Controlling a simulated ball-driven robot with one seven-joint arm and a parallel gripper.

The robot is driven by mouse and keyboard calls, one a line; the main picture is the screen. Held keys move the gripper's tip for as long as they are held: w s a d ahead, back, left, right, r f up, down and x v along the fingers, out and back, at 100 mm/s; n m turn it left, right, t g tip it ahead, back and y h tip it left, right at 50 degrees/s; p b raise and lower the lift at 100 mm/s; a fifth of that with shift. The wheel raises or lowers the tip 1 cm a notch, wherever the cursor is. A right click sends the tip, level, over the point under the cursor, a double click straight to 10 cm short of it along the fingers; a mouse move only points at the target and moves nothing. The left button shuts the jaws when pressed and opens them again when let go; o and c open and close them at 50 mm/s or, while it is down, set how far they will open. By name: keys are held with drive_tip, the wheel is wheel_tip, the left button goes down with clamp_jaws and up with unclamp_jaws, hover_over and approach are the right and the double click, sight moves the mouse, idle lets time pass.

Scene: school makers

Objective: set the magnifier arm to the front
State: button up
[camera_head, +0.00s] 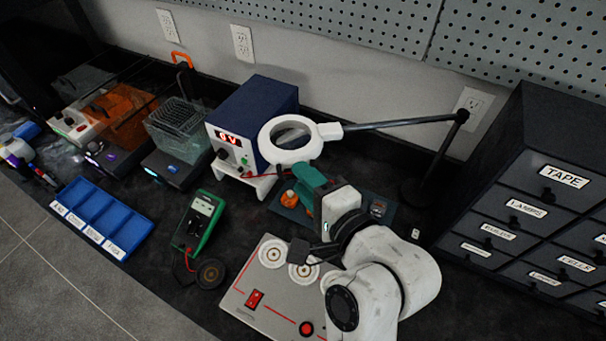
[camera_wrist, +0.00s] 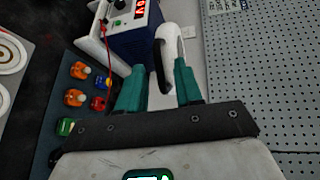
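The magnifier has a white ring head (camera_head: 266,143) with a lens, on a dark swing arm (camera_head: 395,123) that runs right to an upright black post (camera_head: 430,170). The head hangs in front of the blue power supply, and the swing arm points left along the wall. My gripper (camera_head: 298,180) has teal fingers and is just below and in front of the head. In the wrist view, my gripper (camera_wrist: 160,66) has its fingers spread, with the white head (camera_wrist: 168,36) showing between and beyond them. I cannot tell whether they touch it.
The blue power supply (camera_head: 262,105) stands on a white stand behind the head. A dark drawer cabinet (camera_head: 515,185) is at right. A grey panel (camera_head: 240,297) with round dials, a green multimeter (camera_head: 200,222) and a blue tray (camera_head: 102,215) lie in front. A pegboard (camera_head: 340,25) covers the wall.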

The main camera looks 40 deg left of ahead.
drive_tip(key=shift+w+a+f, duration=0.15)
drive_tip(key=shift+a, duration=0.35)
clamp_jaws()
idle(1.2)
